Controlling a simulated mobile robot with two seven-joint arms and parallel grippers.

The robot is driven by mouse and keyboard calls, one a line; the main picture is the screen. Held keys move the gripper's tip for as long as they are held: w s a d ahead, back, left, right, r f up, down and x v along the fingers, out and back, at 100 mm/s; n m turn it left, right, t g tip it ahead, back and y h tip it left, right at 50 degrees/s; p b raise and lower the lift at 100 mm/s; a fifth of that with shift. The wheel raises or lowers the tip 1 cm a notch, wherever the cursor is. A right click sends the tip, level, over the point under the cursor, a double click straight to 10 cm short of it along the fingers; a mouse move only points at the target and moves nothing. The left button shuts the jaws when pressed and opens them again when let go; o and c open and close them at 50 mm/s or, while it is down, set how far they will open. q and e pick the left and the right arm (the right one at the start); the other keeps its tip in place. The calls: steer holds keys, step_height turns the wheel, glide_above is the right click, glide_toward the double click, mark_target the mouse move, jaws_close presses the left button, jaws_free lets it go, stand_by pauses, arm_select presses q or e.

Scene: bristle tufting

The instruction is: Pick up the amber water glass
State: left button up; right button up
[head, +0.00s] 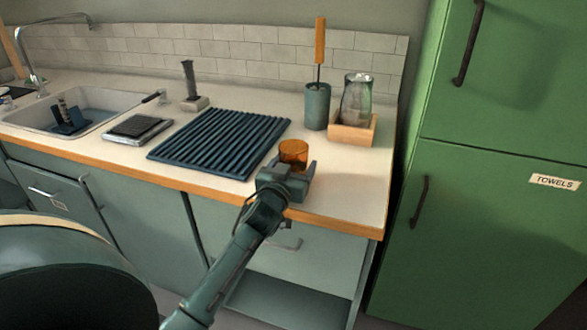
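The amber water glass (293,151) is upright at the front of the counter, right of the dark ribbed mat. Its lower part is hidden behind my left gripper (292,166). The gripper's fingers are spread, one on each side of the glass. I cannot tell whether they touch it or whether the glass is clear of the counter. My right gripper is not in view.
The ribbed mat (220,141) lies close on the left. Behind stand a dark green holder (317,106) with an orange-handled tool and a wooden box (353,131) holding a clear glass vessel (357,98). A green cabinet (490,220) bounds the right side.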

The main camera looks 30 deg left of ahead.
arm_select(q)
steer(key=c, duration=1)
steer(key=shift+c, duration=0.5)
steer(key=shift+r, duration=0.15)
